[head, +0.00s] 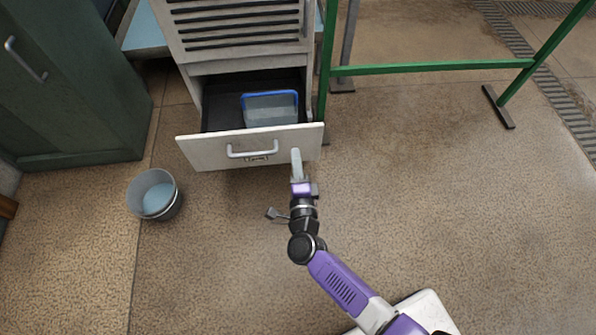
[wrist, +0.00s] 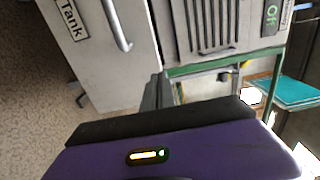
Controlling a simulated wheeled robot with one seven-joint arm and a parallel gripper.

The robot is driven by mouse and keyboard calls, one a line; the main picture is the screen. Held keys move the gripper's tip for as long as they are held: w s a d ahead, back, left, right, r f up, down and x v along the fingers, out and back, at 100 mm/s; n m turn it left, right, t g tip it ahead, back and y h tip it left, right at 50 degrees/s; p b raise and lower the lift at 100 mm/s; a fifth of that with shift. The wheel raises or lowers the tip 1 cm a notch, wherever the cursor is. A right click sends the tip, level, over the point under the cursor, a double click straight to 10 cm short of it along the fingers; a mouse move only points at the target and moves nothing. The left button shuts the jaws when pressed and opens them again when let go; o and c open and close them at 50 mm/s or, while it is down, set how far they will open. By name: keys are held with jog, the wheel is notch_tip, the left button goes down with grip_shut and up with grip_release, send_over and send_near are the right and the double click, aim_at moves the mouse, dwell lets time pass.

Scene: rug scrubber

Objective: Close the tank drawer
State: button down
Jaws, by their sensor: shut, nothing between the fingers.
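The tank drawer (head: 215,152) is pulled out of the light grey cabinet, with its white front facing my arm. Its front has a bar handle (head: 252,150) and a small label below it. In the wrist view the drawer front (wrist: 105,75) shows a "Tank" label and the handle (wrist: 116,24). A clear tank with a blue rim (head: 270,108) sits inside the drawer at the right. My gripper (head: 296,153) is shut and empty, at the right part of the drawer front, right of the handle. I cannot tell whether it touches the front.
A grey bucket (head: 155,195) stands on the floor left of the drawer. A dark green cabinet (head: 70,80) is at the far left. A green frame (head: 430,68) stands right of the cabinet. The floor at the right is clear.

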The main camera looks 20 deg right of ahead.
aim_at(292, 129)
jog(key=b+x, duration=0.1)
jog(key=x, duration=0.6)
jog(key=shift+b, duration=0.3)
